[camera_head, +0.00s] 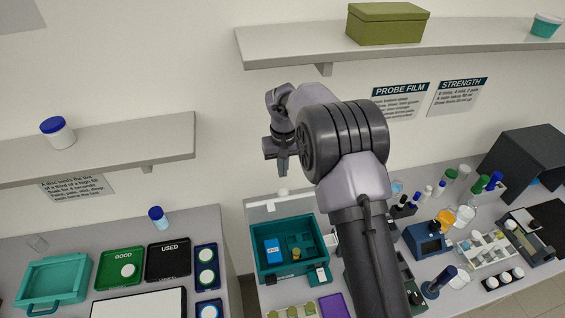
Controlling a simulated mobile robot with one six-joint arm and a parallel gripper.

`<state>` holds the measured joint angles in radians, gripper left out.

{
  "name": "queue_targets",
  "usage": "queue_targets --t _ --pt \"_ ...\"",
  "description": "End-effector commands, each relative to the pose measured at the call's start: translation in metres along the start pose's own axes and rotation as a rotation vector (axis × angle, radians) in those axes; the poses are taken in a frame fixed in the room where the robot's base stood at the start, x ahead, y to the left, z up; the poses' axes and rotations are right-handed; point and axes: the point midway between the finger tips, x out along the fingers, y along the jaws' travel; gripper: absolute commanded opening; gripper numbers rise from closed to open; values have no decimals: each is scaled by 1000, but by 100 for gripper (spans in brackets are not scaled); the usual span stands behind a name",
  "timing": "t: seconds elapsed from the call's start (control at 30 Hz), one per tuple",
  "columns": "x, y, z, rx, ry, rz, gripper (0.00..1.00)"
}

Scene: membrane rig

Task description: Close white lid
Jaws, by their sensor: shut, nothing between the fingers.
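A teal box (258,258) stands open at the front of the right bench, with a blue block (272,249) and a small yellowish piece (295,254) inside. A whitish panel, which looks like its lid (268,212), stands raised along the box's back edge. My gripper (282,172) is shut and empty, pointing down above the raised panel and apart from it. My arm hides part of the bench right of the box.
Above are a left shelf (120,148) with a blue-capped jar (56,132) and a right shelf (400,40) with a green box (387,24). Bottles and racks crowd the right bench. The left bench holds a teal tray (52,282) and labelled GOOD (113,282) and USED (168,271) trays.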

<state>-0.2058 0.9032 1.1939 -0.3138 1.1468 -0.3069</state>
Motion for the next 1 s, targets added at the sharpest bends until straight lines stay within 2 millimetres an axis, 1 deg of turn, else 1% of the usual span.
queue_targets --t 0.03,0.2,0.33,0.5,0.83,1.0 --pt "11 0 1 0 -4 0 0" --pt "43 0 1 1 -3 0 0" --pt "58 0 1 1 -2 -1 0" --pt "66 0 0 1 0 -1 0" --pt "66 0 0 1 3 -1 0" --pt "69 0 1 2 38 0 0"
